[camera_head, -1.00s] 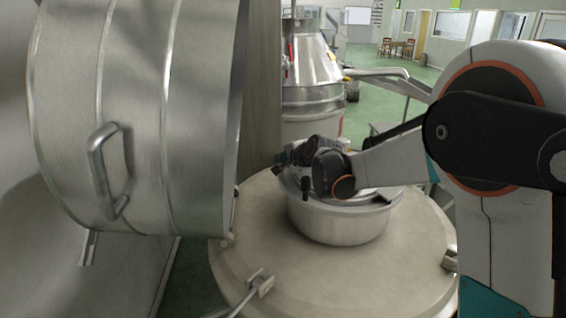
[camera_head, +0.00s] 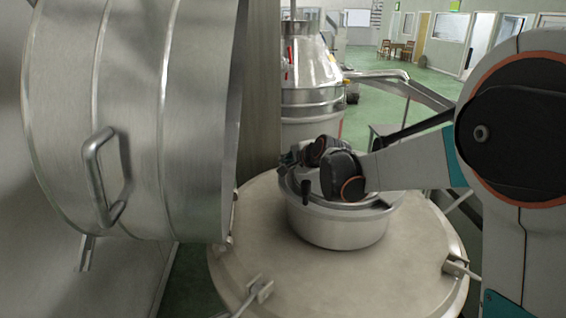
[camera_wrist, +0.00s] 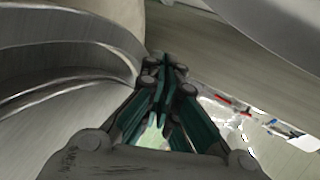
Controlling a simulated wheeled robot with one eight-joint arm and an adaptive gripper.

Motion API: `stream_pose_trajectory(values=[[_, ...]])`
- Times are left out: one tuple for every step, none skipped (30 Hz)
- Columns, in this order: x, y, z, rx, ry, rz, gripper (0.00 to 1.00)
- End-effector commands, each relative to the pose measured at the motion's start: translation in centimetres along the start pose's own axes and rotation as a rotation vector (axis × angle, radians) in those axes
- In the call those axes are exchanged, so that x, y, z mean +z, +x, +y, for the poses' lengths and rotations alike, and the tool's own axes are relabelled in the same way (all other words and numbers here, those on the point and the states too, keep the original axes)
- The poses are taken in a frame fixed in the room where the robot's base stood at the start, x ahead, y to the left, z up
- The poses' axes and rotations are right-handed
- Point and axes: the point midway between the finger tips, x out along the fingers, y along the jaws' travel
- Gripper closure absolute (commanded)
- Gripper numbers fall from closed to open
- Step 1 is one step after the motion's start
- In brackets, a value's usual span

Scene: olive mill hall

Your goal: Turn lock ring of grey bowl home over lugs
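The grey metal bowl (camera_head: 338,232) stands upright on a round, pale metal lid in the head view. Its rim and lock ring (camera_head: 291,188) are partly hidden behind my wrist. A dark tab (camera_head: 380,206) sticks out at the ring's right side; I cannot tell how it sits against the lugs. My gripper (camera_head: 287,158) is at the far left side of the bowl's top. In the wrist view the fingers of my gripper (camera_wrist: 164,66) come together, with nothing visible between them. Curved metal edges (camera_wrist: 70,62) of the bowl or ring lie close to their left.
The round lid (camera_head: 300,280) has clamps at its edge and free room in front of the bowl. A large steel drum (camera_head: 130,110) with a handle stands close on the left. A metal vessel (camera_head: 312,75) stands behind.

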Motion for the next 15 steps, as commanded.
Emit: stream_pose_trajectory(values=[[0.1,-1.1,0.0,0.000,0.000,-0.001,1.00],[0.2,-1.6,0.1,0.001,-0.001,-0.002,1.00],[0.3,-2.4,0.1,0.001,-0.001,-0.003,1.00],[0.4,-2.9,0.1,0.001,-0.001,-0.003,1.00],[0.5,-3.4,0.1,0.002,-0.001,-0.004,1.00],[0.5,-4.1,0.1,0.002,-0.001,-0.005,1.00],[0.6,-4.7,0.1,0.002,0.000,-0.006,1.00],[0.6,-5.2,0.1,0.002,-0.001,-0.006,1.00],[0.6,-5.8,0.1,0.002,-0.001,-0.007,1.00],[0.7,-6.3,0.1,0.002,-0.001,-0.007,1.00],[0.7,-6.8,0.1,0.003,-0.001,-0.007,1.00],[0.7,-7.3,0.2,0.003,-0.001,-0.007,1.00],[0.8,-7.7,0.2,0.003,-0.001,-0.007,1.00],[0.8,-8.0,0.2,0.003,-0.001,-0.008,1.00],[0.8,-8.4,0.2,0.003,-0.001,-0.008,1.00]])
